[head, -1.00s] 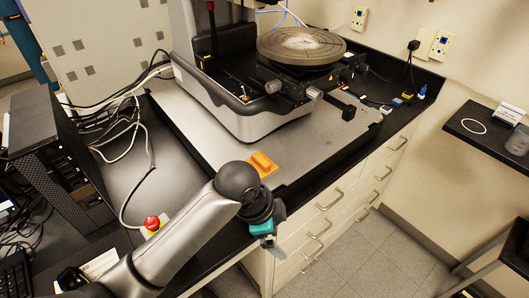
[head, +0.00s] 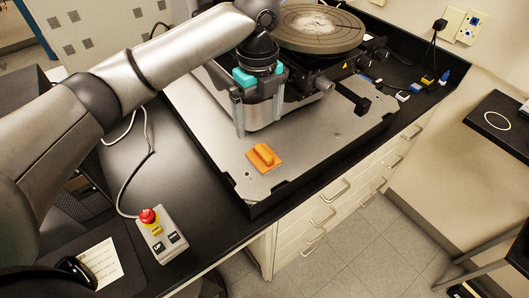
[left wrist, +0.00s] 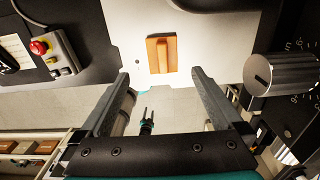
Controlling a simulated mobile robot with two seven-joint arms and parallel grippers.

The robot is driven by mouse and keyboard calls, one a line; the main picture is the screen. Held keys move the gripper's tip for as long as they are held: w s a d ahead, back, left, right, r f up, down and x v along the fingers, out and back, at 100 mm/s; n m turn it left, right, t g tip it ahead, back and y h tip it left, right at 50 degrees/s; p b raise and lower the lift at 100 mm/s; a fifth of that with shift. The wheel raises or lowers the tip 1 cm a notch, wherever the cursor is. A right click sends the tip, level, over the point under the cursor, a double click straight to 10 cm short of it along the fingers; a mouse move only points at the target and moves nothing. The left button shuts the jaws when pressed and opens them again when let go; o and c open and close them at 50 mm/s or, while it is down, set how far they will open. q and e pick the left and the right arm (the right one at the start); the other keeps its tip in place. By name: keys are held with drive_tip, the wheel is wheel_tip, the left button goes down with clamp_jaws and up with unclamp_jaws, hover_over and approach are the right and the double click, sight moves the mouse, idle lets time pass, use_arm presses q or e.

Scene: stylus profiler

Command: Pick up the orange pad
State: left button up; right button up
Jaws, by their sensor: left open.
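The orange pad (head: 264,158), a flat square with a raised grip bar, lies on the grey base plate of the profiler near its front corner. It also shows in the left wrist view (left wrist: 161,54), beyond my fingertips. My left gripper (head: 259,122) is open and empty, above the plate and behind the pad in the head view. Its two fingers are spread wide in the left wrist view (left wrist: 160,76), with the pad apart from them. A small dark two-pronged shape with teal below it, seemingly my right gripper (left wrist: 147,121), shows far off; its jaw state is unclear.
The round stage (head: 318,27) and the profiler body stand behind the gripper. A control box with a red stop button (head: 149,216) sits on the black bench at left. The plate around the pad is clear. Drawers (head: 318,210) lie below the bench edge.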

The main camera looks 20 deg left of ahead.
use_arm(q)
hover_over(263, 151)
drive_tip(key=f, duration=0.5)
drive_tip(key=shift+a+f, duration=0.1)
drive_tip(key=shift+a, duration=0.25)
drive_tip(key=shift+d+f, duration=0.2)
drive_tip(key=shift+f, duration=1.2)
drive_tip(key=shift+d+f, duration=0.2)
drive_tip(key=shift+f, duration=1.15)
drive_tip(key=shift+c, duration=0.2)
drive_tip(key=c, duration=1.3)
drive_tip(key=shift+o, duration=0.2)
drive_tip(key=shift+r, duration=0.1)
wheel_tip(263, 151, up, 10)
